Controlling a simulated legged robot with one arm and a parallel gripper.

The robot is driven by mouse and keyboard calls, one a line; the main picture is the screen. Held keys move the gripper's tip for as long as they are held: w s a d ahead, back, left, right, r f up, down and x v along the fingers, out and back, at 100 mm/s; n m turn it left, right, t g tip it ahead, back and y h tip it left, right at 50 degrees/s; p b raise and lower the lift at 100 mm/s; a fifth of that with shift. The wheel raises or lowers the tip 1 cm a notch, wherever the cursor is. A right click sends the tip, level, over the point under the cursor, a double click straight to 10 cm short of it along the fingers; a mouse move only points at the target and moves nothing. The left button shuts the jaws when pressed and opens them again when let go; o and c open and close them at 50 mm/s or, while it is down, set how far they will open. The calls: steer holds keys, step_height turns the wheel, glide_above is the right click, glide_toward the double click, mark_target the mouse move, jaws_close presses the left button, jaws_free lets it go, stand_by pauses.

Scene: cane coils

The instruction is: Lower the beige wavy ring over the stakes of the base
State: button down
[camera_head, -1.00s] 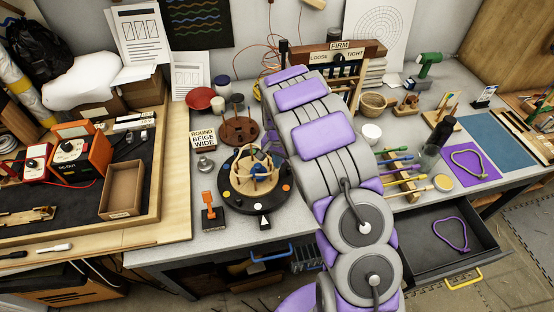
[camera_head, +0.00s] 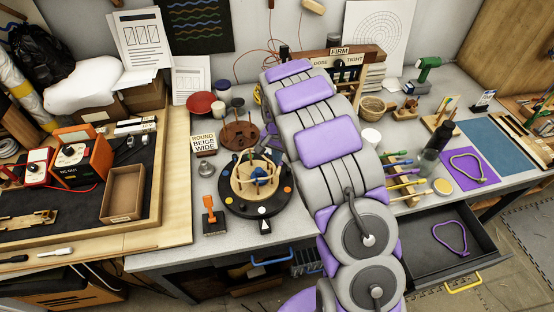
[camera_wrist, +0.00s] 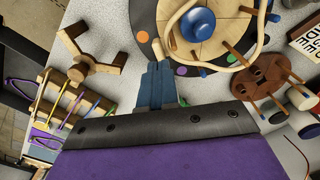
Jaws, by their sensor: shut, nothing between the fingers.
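The base is a round wooden disc with upright stakes (camera_head: 243,187) on a black turntable (camera_head: 238,206) with coloured dots; the disc also shows in the wrist view (camera_wrist: 197,52). The beige wavy ring (camera_wrist: 178,22) curves around a blue dome (camera_wrist: 198,27) among the stakes; I cannot tell how far down it sits or whether it is level. My gripper (camera_wrist: 157,72) is shut and empty in the wrist view, its fingertips close to the disc's edge, apart from the ring. My arm hides the gripper in the head view.
A brown disc with pegs (camera_head: 238,136) and a "ROUND BEIGE WIDE" sign (camera_head: 203,141) stand close to the base. A wooden peg rack (camera_head: 405,182) is right of my arm. The open drawer (camera_head: 440,255) holds a purple ring (camera_head: 450,238). Another ring (camera_head: 467,168) lies on a purple mat.

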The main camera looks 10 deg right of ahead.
step_height(320, 180, up, 15)
steer(key=shift+r+p, duration=0.2)
steer(key=shift+p, duration=0.15)
stand_by(0.4)
steer(key=s+f+n+g+b, duration=0.1)
steer(key=s+n+b, duration=0.5)
steer(key=s, duration=3.6)
steer(key=shift+f+n+g+b, duration=0.4)
steer(key=shift+f+n, duration=0.15)
steer(key=shift+n, duration=0.15)
